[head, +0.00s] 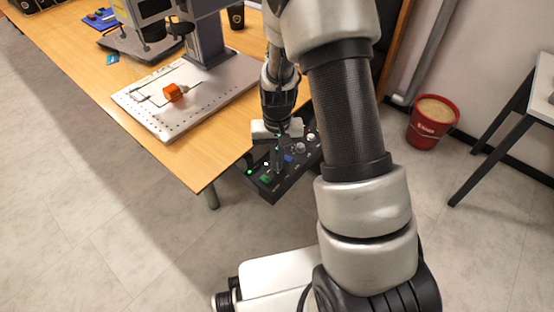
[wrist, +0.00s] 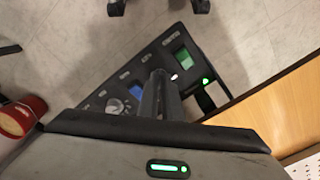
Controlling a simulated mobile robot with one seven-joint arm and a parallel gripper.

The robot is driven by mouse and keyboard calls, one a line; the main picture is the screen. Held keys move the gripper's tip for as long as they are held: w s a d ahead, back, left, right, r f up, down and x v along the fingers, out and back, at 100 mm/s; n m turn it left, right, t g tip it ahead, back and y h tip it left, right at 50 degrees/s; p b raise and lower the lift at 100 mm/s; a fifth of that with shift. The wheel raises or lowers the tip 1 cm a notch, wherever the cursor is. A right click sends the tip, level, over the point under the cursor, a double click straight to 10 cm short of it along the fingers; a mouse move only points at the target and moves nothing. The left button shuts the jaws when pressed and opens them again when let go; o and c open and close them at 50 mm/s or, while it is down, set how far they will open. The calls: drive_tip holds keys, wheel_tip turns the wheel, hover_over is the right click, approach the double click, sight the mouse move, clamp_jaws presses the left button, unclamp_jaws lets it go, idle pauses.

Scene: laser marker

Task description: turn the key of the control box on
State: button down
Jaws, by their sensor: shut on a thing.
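The dark control box (head: 272,194) is at the right end of the wooden table in the head view. Its panel (wrist: 138,72) fills the middle of the wrist view, with a green switch (wrist: 183,62), a blue switch (wrist: 136,90) and a round silver knob (wrist: 115,106). My gripper (head: 279,163) is over the panel, between the controls. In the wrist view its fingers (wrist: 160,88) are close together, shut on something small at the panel. The key itself is hidden by the fingers, so its angle cannot be told.
A red bucket (head: 432,124) stands on the floor to the right, near a dark-legged table (head: 500,120). The floor in front is clear.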

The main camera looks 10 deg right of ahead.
drive_tip(key=c, duration=1.9)
unclamp_jaws()
drive_tip(key=shift+c, duration=0.2)
wheel_tip(320, 180, up, 18)
drive_tip(key=p, duration=0.4)
drive_tip(key=shift+f, duration=0.25)
drive_tip(key=shift+r, duration=0.1)
drive_tip(key=s+r+n+t, duration=0.2)
drive_tip(key=s+r+t, duration=0.4)
drive_tip(key=s+r, duration=1.25)
wheel_tip(320, 180, up, 17)
drive_tip(key=p, duration=1.7)
drive_tip(key=shift+s+d+r+p, duration=0.2)
drive_tip(key=shift+p, duration=0.15)
